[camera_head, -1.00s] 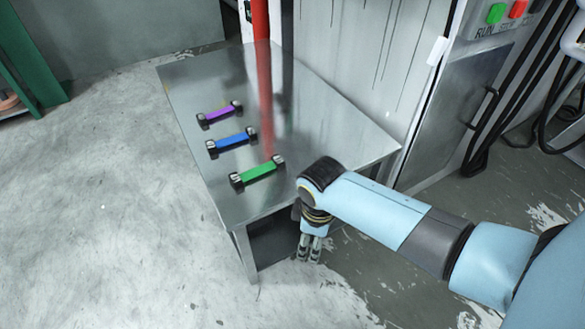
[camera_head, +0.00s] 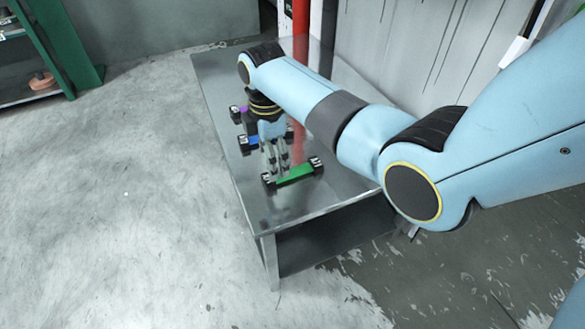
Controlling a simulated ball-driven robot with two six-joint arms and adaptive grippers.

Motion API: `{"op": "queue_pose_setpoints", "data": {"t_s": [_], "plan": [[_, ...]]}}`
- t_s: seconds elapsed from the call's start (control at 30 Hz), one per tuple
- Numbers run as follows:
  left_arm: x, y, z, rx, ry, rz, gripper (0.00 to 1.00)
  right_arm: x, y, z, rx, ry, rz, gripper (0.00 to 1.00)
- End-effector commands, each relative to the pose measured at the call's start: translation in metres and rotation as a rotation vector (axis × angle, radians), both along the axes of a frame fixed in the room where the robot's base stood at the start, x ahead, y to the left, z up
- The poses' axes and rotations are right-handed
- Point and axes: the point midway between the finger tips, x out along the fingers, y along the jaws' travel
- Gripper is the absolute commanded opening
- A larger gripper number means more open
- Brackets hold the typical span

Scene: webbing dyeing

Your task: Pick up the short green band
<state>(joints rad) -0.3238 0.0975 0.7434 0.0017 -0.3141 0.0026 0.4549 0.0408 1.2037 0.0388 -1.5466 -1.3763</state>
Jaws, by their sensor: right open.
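The short green band (camera_head: 297,175) lies on the metal table (camera_head: 300,210) near its front end, with a dark block at each end. My right gripper (camera_head: 277,173) is open and points down over the table, at the left part of the green band. Its fingers overlap the band's back edge in the picture; I cannot tell whether they touch it. My left gripper is not in view.
Behind my right gripper, a blue band (camera_head: 253,140) and a purple band (camera_head: 243,109) lie on the table, partly hidden by my gripper and arm. A red post (camera_head: 300,20) stands behind the table. A green shelf (camera_head: 66,50) stands at far left.

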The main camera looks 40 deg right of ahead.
Motion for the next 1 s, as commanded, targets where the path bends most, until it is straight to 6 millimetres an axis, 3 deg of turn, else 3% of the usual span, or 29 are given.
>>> {"op": "queue_pose_setpoints", "data": {"t_s": [0.4,0.7,1.0], "plan": [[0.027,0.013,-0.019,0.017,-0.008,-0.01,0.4,-0.006,-0.005,-0.058,0.0,0.002,-0.001,0.71],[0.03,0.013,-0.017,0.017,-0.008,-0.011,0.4,-0.005,-0.005,-0.059,-0.001,-0.003,-0.001,0.7],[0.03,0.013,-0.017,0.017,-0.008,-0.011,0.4,-0.005,-0.005,-0.059,0.0,-0.002,-0.001,0.31]]}}
